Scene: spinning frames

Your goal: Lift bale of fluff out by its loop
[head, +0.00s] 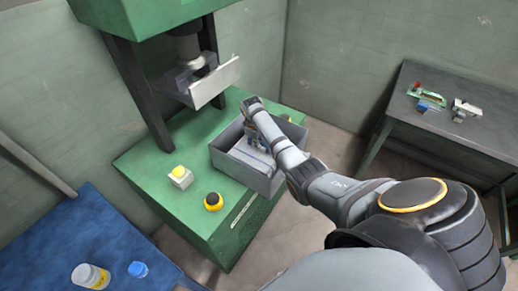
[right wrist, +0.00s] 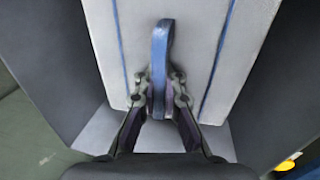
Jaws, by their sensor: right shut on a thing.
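The bale of fluff (right wrist: 118,40) is a pale block with blue bands running along it. It sits inside a grey open box, and part of it shows there in the head view (head: 240,157). Its blue loop (right wrist: 161,45) stands up from the middle of the bale. My right gripper (right wrist: 159,90) is shut on the loop, with one finger on each side of it. In the head view my right arm reaches into the box and hides much of the bale and the loop. My left gripper is not in view.
The grey box (head: 262,181) stands on the green press bed (head: 165,192), below and right of the raised press plate (head: 215,82). A dark bench (head: 450,130) is at right. A blue surface (head: 75,235) with small containers is at lower left.

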